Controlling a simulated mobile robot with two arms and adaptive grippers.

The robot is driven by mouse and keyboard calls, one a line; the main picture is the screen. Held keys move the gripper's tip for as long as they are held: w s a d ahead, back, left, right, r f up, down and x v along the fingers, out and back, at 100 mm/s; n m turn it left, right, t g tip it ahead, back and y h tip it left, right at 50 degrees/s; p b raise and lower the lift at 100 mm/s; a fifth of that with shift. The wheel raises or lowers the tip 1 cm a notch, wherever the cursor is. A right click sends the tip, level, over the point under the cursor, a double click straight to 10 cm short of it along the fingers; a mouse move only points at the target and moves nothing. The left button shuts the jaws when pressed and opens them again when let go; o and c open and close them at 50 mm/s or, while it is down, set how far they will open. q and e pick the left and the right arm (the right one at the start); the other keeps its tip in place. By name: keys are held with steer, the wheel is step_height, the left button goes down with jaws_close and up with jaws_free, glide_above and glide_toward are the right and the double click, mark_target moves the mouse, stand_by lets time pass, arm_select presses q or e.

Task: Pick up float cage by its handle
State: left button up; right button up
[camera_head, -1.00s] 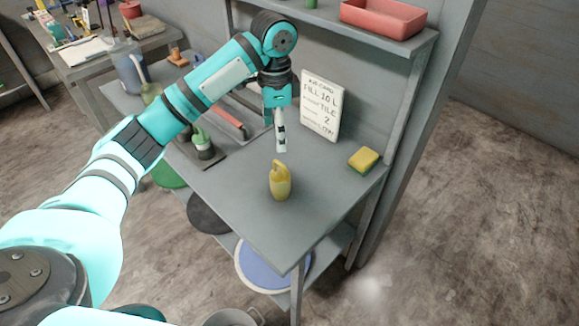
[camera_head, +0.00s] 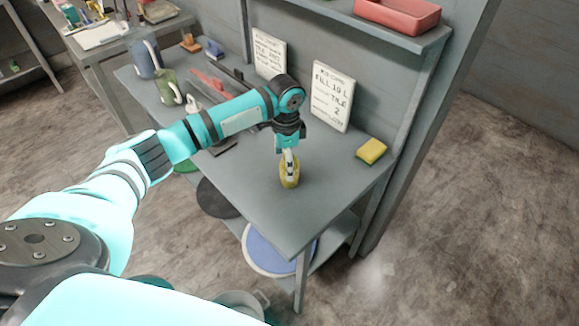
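The float cage, a small yellow upright object (camera_head: 290,182), stands on the grey bench top near its front corner. My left gripper (camera_head: 289,162) points down right over it, and its fingers cover the handle and upper part. I cannot tell whether the fingers are closed on the handle or still around or in front of it. My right gripper is not in view.
A yellow and green sponge (camera_head: 371,151) lies to the right on the grey bench (camera_head: 330,190). Two sign cards (camera_head: 332,97) lean at the back wall. A green jug (camera_head: 169,87) and a blue jug (camera_head: 147,59) stand at the left. A red tray (camera_head: 398,16) sits on the shelf above.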

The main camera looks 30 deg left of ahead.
arm_select(q)
step_height(320, 180, down, 2)
steer(key=shift+a+f, duration=0.1)
steer(key=shift+f, duration=0.3)
steer(key=c, duration=1.2)
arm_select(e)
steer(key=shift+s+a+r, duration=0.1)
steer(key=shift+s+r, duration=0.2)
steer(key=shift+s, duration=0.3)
